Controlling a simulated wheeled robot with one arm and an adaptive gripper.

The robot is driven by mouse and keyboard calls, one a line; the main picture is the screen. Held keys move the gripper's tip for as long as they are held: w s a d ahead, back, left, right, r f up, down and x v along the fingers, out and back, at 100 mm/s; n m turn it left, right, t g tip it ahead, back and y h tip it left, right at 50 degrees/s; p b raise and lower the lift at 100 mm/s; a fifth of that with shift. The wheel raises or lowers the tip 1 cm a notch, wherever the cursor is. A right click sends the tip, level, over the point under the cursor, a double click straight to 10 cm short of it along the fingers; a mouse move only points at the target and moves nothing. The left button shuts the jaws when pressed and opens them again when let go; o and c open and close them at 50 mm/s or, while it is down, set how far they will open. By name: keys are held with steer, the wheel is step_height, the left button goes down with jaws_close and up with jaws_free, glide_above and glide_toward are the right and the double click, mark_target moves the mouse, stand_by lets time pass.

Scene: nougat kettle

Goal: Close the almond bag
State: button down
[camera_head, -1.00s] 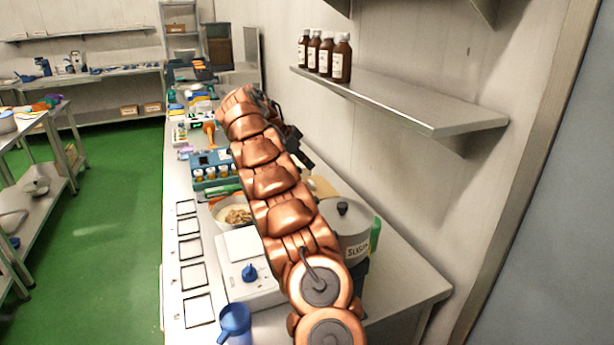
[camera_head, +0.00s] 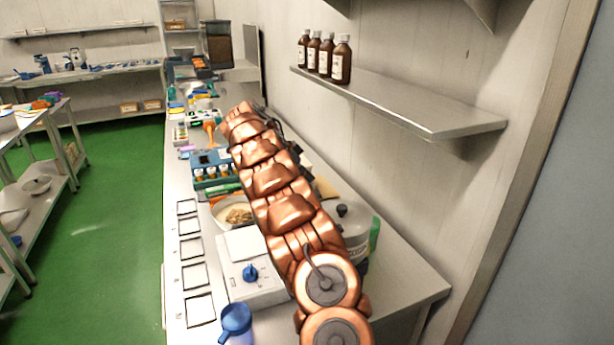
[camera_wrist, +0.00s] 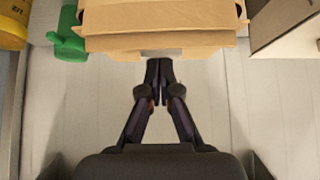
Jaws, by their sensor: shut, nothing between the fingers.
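A brown paper-like thing with a wide folded top, seemingly the almond bag (camera_wrist: 160,22), fills the upper middle of the wrist view. Its upper part is cut off by the frame edge. My gripper (camera_wrist: 160,68) is shut and empty, with its fingertips just at the near lower edge of the bag; I cannot tell whether they touch. In the head view my copper arm hides the gripper. A small tan patch (camera_head: 326,188) shows right of the arm; I cannot tell if it is the bag.
In the wrist view a green object (camera_wrist: 68,38) and yellow container (camera_wrist: 12,28) stand left, a box (camera_wrist: 284,24) right. In the head view a lidded pot (camera_head: 357,226) stands right of my arm, a bowl (camera_head: 222,217) and white scale (camera_head: 250,285) left. A shelf (camera_head: 420,112) juts from the wall.

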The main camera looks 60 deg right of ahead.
steer(key=shift+f, duration=0.15)
steer(key=f+b, duration=0.1)
steer(key=b, duration=0.3)
steer(key=shift+w+f+h, duration=0.1)
steer(key=shift+w+h, duration=0.05)
steer(key=shift+h, duration=0.15)
steer(key=b, duration=0.4)
steer(key=shift+a+f+g+h, duration=0.3)
steer(key=shift+f+g, duration=0.1)
steer(key=shift+b, duration=0.3)
steer(key=shift+r, duration=0.15)
